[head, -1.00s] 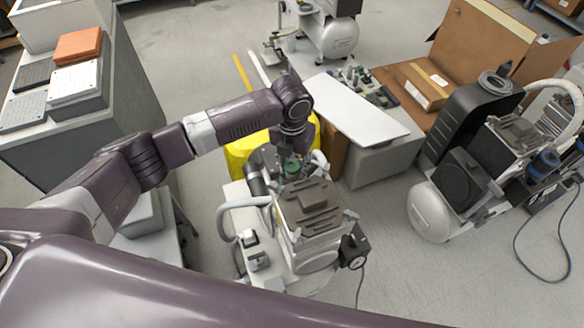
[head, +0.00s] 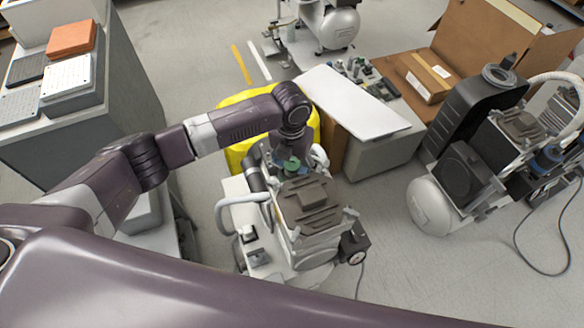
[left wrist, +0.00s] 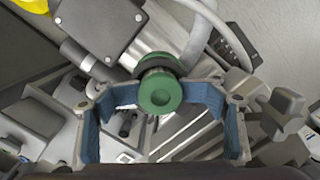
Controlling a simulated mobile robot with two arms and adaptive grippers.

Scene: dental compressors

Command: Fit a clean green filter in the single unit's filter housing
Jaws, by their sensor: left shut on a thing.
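The single unit (head: 310,205) is a compressor with a ribbed grey head in the middle of the head view. A green filter (head: 291,164) sits at its back left side, below my left gripper (head: 290,153). In the left wrist view the green filter (left wrist: 160,93) is round and lies between the blue-padded fingers of my left gripper (left wrist: 160,108), which is shut on it. A dark ring shows just behind the filter; I cannot tell whether the filter is seated in the housing. My right gripper is not in view.
A yellow container (head: 235,155) stands close behind the unit. A white board (head: 350,100) lies on a grey box behind right. Another compressor (head: 465,190) stands at right, with an open carton (head: 485,40) behind it. A grey cabinet (head: 120,95) is at left.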

